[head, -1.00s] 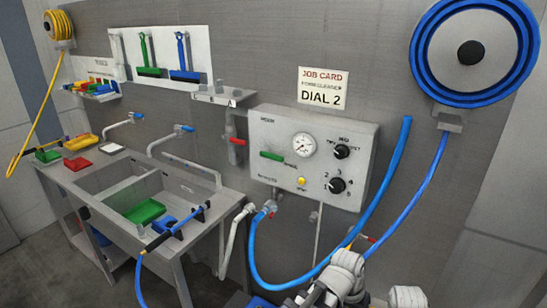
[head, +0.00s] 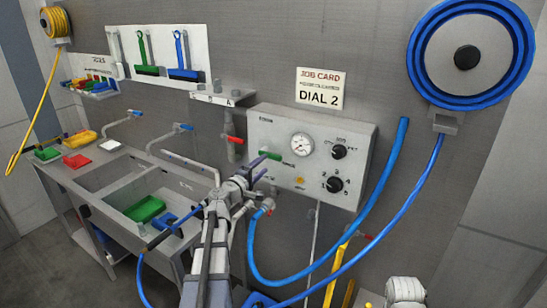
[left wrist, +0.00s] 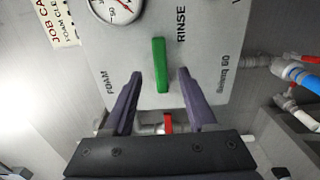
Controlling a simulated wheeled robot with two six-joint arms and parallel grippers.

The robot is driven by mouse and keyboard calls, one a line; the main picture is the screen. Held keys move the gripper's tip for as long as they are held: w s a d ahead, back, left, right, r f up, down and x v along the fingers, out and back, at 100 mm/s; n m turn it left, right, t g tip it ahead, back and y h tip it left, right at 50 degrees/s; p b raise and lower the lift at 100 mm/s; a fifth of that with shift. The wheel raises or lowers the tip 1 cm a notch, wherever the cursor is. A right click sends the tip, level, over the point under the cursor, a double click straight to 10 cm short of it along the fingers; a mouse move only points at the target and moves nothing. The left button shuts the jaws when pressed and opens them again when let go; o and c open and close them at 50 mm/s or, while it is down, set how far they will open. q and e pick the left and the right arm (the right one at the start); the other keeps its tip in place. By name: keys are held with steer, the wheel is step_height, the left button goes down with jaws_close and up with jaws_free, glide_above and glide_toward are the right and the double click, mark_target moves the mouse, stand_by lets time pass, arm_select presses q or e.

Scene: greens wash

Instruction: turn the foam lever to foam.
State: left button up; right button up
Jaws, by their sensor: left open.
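The green foam lever (left wrist: 160,65) is on the pale control panel (left wrist: 112,50). In the left wrist view it stands upright in the picture, with the FOAM label (left wrist: 107,83) to its left and the RINSE label (left wrist: 182,25) at its upper right. My left gripper (left wrist: 159,76) is open, with one dark finger on each side of the lever's lower end and a gap to both. In the head view my left gripper (head: 258,166) is at the panel's left part and partly hides the lever (head: 270,156). My right gripper is not in view.
The panel also carries a gauge (head: 302,144) and a numbered dial (head: 334,184). A job card (head: 321,88) above reads DIAL 2. A blue hose (head: 372,228) loops below the panel. The sink bench (head: 118,205) stands left, and a red-handled valve (head: 235,140) is beside the panel.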

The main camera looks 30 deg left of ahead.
mark_target(272, 158)
arm_select(q)
steer(key=shift+w+d, duration=0.2)
steer(key=shift+w, duration=3.75)
jaws_close()
